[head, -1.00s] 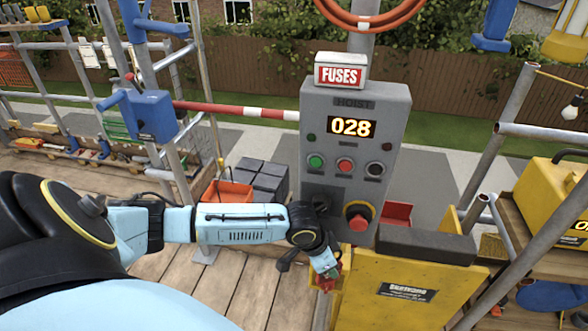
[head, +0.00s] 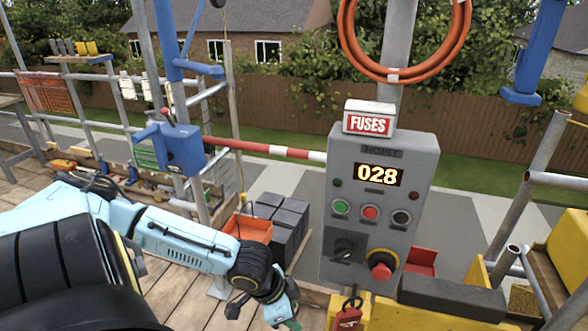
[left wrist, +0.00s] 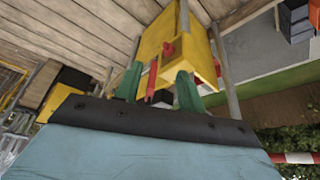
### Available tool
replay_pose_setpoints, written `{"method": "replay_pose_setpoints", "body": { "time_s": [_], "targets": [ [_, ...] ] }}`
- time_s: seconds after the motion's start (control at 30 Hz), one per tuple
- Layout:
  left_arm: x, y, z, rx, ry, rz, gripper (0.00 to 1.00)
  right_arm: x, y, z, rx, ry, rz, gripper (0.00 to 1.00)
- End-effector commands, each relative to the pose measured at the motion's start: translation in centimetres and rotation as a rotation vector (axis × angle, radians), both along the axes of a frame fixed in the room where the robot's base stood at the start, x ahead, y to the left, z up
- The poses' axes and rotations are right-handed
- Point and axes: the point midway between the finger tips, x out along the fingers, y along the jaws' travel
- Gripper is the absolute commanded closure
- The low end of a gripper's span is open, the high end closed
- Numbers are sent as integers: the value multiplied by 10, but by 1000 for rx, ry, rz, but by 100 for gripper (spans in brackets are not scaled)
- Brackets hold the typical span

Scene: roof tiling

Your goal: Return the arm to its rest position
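My left arm (head: 185,240) reaches in from the left, bent down at the wrist. My left gripper (head: 290,324) is at the bottom edge of the head view, left of and apart from a red padlock (head: 347,318). The padlock hangs below the grey hoist control box (head: 375,220). In the left wrist view, the two green fingers (left wrist: 159,90) stand apart with nothing gripped between them. A red piece (left wrist: 153,80) shows beyond the gap, by a yellow panel (left wrist: 205,58). My right gripper is not in view.
An orange bin (head: 248,228) and dark blocks (head: 285,222) stand behind my arm. Scaffold poles and a red-white bar (head: 265,148) stand beyond.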

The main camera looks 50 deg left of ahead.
Motion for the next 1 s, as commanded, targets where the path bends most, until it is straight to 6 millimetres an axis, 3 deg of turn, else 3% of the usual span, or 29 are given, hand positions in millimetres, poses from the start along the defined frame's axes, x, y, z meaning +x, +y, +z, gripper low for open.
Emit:
{"method": "replay_pose_setpoints", "body": {
  "time_s": [0.33, 0.47, 0.63, 0.77, 0.87, 1.0],
  "targets": [
    [-1, 2, -2, -1, -4, 3, 61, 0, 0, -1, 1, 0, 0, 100],
    [14, 10, -25, -2, -39, 41, 61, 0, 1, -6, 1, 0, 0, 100],
    [41, 38, -99, 17, -114, 149, 61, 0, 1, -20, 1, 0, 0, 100],
    [37, 59, -170, 54, -133, 233, 61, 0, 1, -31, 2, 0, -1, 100],
    [15, 67, -228, 88, -113, 285, 61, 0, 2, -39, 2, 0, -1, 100],
    [-43, 58, -312, 128, -39, 332, 61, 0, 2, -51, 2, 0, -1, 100]
  ]
}}
